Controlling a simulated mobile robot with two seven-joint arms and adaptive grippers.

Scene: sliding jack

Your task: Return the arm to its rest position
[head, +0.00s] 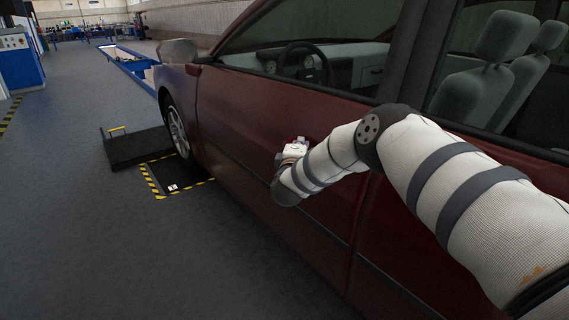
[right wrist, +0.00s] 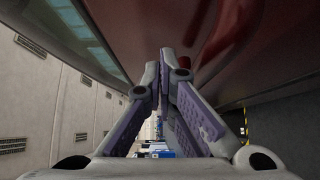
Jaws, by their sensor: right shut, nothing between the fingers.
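My right arm reaches in from the right in the head view, beside a dark red car (head: 240,115). My right gripper (head: 294,146) is mostly hidden behind its own wrist, close to the car's side door. In the right wrist view the gripper's fingers (right wrist: 164,70) come together at the tips, with nothing between them. The car's red side (right wrist: 255,45) fills the upper right of that view. I cannot tell whether the gripper touches the door. My left gripper is not in view.
A black plate (head: 135,148) with a yellow handle lies on the floor near the front wheel (head: 178,132). Yellow-black striping edges a floor recess (head: 175,186). A blue cabinet (head: 20,60) stands at far left. The grey floor (head: 80,240) at left is clear.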

